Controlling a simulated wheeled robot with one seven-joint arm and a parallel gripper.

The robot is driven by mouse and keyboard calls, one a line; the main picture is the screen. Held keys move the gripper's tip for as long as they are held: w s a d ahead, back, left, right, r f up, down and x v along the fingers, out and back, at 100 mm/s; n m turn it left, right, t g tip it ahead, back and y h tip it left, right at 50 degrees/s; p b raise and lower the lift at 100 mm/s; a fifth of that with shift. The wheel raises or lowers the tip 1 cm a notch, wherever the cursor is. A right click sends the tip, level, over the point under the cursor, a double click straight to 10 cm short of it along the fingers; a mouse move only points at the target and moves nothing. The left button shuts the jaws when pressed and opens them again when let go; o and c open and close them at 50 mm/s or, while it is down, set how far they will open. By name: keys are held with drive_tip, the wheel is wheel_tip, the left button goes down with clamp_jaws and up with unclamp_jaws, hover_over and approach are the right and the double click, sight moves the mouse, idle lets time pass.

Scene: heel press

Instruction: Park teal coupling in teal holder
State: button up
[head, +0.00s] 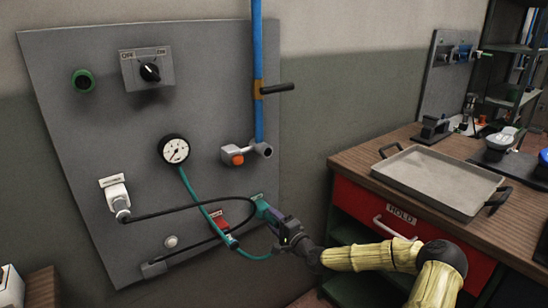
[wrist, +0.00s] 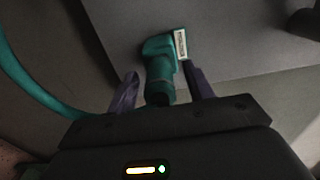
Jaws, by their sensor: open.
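The teal holder (wrist: 162,48) is an elbow-shaped teal fitting on the grey panel, beside a small label plate, in the wrist view. In the head view it shows (head: 264,206) at the panel's lower right. A teal cylinder with a dark end (wrist: 160,90), apparently the teal coupling, lines up with the holder between my fingers; I cannot tell a seam or how fully it is seated. My gripper (wrist: 157,88) is open, with one purple finger on each side and visible gaps. In the head view my gripper (head: 279,220) is right in front of the holder.
A black cable (head: 180,210) loops across the panel (head: 110,130) nearby. A blue pipe (head: 257,70) stands above right. A wooden bench with a tray (head: 440,178) is at right.

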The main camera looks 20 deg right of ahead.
drive_tip(key=v, duration=1.6)
drive_tip(key=shift+s, duration=0.1)
